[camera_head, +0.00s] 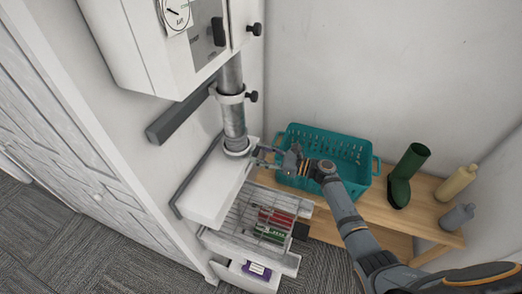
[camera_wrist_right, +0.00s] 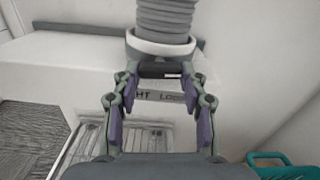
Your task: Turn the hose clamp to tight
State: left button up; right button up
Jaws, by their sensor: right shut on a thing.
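The hose clamp (camera_wrist_right: 162,45) is a white ring around the lower end of a grey ribbed hose (camera_wrist_right: 166,15). In the head view the clamp (camera_head: 237,152) sits where the hose (camera_head: 233,112) meets a white ledge. A dark bar-shaped handle (camera_wrist_right: 163,70) lies level in front of the ring. A label below it (camera_wrist_right: 160,96) is partly hidden and reads "HT LO". My right gripper (camera_head: 262,155) reaches in from the right. In the wrist view its fingers (camera_wrist_right: 161,84) are on both sides of the handle, shut on it. My left gripper is not in view.
A white box with a gauge (camera_head: 176,14) hangs above. A second collar with a black knob (camera_head: 251,96) is higher on the hose. A teal basket (camera_head: 328,140), green boot (camera_head: 402,178) and bottles stand on a wooden bench (camera_head: 425,214).

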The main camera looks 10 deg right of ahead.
jog(key=shift+m+p, duration=0.3)
jog(key=shift+m, duration=0.2)
jog(key=shift+f, duration=0.1)
jog(key=shift+s, duration=0.1)
jog(key=o, duration=1.1)
jog(key=shift+o, duration=0.2)
jog(key=shift+d, duration=0.1)
jog(key=v, duration=1.1)
jog(key=shift+s+d, duration=0.25)
jog(key=shift+d, duration=0.05)
